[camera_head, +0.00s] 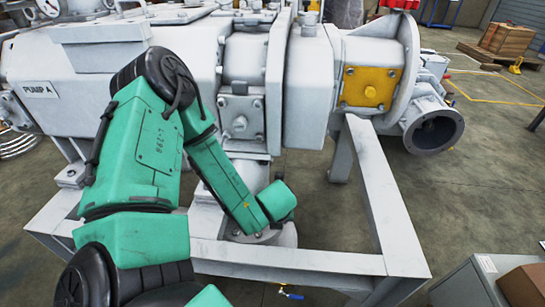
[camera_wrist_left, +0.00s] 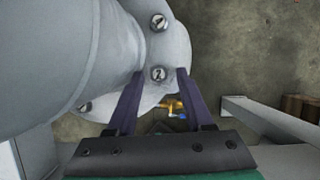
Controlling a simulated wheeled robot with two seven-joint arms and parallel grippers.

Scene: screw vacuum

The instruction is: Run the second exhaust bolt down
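The exhaust flange (camera_head: 284,236) is a pale grey ring at the foot of a short pipe under the pump, partly hidden behind my left arm in the head view. In the left wrist view the flange (camera_wrist_left: 178,52) carries silver bolts. One bolt (camera_wrist_left: 158,74) lies between my left fingertips, with gaps on both sides. Another bolt (camera_wrist_left: 158,22) is above it, and a third (camera_wrist_left: 85,107) is at the lower left. I cannot tell how far the bolts are run in. My left gripper (camera_wrist_left: 162,71) has two dark purple fingers spread apart. My right gripper is not seen.
The large pale grey pump body (camera_head: 95,55) fills the upper left. Its grey steel frame (camera_head: 388,215) runs close under and right of the flange. A grey cabinet (camera_head: 465,288) with a cardboard box (camera_head: 524,284) stands at lower right.

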